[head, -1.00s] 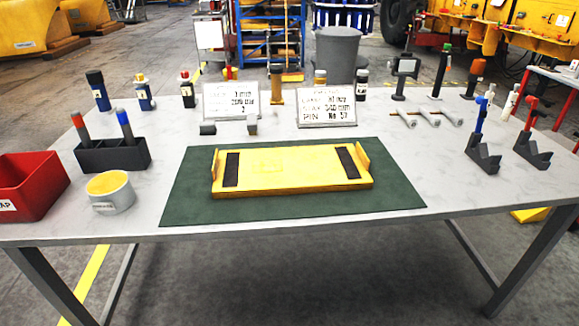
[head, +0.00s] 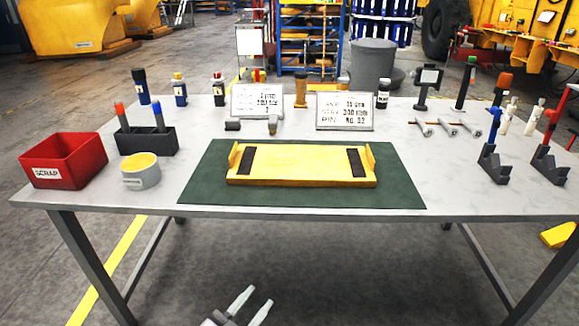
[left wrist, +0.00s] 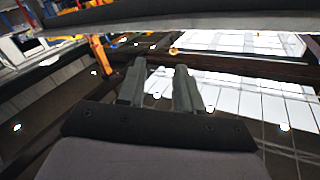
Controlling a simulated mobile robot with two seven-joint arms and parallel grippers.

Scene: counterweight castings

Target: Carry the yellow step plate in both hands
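The yellow step plate (head: 300,163) lies flat on a dark green mat (head: 400,190) on the table. It has two dark grip strips and a raised yellow end piece at its left and right ends. My left gripper (head: 254,302) shows at the bottom of the head view, in front of and below the table edge, well apart from the plate. Its two fingers are spread with nothing between them. In the left wrist view the fingers (left wrist: 160,88) also stand apart and empty. My right gripper is in neither view.
On the white table (head: 160,200) stand a red scrap box (head: 62,163), a white pot (head: 140,172), a dark pen holder (head: 147,141), two sign boards (head: 345,112), several bottles along the back and dark stands (head: 494,165) at the right. The floor in front is clear.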

